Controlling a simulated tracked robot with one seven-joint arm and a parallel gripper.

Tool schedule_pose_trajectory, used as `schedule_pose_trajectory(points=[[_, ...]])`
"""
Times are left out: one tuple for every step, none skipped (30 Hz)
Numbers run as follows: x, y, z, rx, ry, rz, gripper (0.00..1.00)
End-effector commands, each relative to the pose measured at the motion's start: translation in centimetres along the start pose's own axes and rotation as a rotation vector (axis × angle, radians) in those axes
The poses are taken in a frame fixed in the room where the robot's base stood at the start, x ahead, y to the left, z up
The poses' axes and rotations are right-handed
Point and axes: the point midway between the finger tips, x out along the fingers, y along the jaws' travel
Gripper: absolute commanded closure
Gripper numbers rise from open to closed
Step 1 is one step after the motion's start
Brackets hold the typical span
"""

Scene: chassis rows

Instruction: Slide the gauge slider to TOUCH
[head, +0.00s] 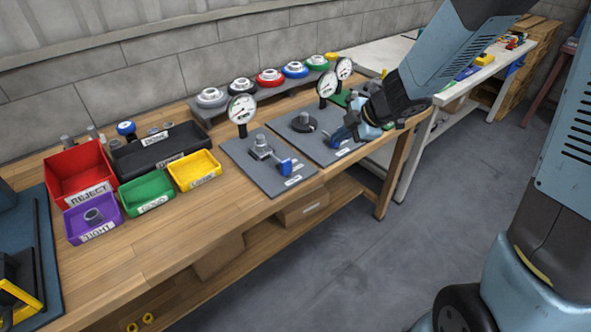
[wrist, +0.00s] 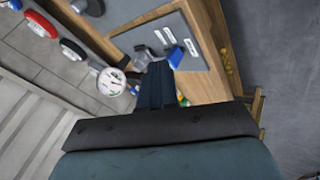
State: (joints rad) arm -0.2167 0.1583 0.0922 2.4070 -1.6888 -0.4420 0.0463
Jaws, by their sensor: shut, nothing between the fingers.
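In the head view, the near grey gauge plate (head: 262,183) carries a grey metal post, a slider with a blue handle (head: 285,166) and a round white dial (head: 242,108). A second grey plate (head: 318,144) with a dark round part and its own dial (head: 327,85) lies just beyond. My gripper (head: 344,132) is low over the right side of that second plate and hides part of it. In the wrist view my shut, empty fingers (wrist: 156,68) overlap a plate (wrist: 148,36) with labels and a blue handle (wrist: 175,57); contact cannot be told. The labels are unreadable.
A red REJECT bin (head: 80,168), purple, green and yellow bins, and a black tray (head: 150,155) stand at left. A rail with several coloured ring parts (head: 268,77) runs along the back. A white table (head: 388,52) stands beyond.

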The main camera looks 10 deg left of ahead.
Motion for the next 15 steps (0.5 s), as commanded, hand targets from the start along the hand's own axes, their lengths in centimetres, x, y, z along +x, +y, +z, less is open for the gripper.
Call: schedule_pose_trajectory(points=[[1.3,-1.2,-0.8,-0.038,0.05,-0.053,1.0],[1.8,-1.9,-1.2,-0.059,0.076,-0.08,1.0],[2.4,-2.7,-1.7,-0.083,0.108,-0.111,1.0],[2.8,-3.2,-2.1,-0.098,0.129,-0.131,1.0],[3.0,-3.6,-2.3,-0.111,0.146,-0.148,1.0],[3.3,-4.1,-2.6,-0.125,0.166,-0.168,1.0],[3.5,-4.4,-2.8,-0.132,0.177,-0.179,1.0],[3.6,-4.7,-2.9,-0.138,0.186,-0.188,1.0],[3.8,-4.9,-3.0,-0.145,0.195,-0.197,1.0],[3.9,-5.0,-3.1,-0.148,0.2,-0.201,1.0],[4.0,-5.1,-3.2,-0.149,0.202,-0.204,1.0],[4.3,-5.2,-3.3,-0.15,0.204,-0.206,1.0],[4.5,-5.3,-3.3,-0.149,0.205,-0.206,1.0],[4.8,-5.3,-3.4,-0.149,0.204,-0.206,1.0],[5.2,-5.4,-3.4,-0.15,0.203,-0.205,1.0]])
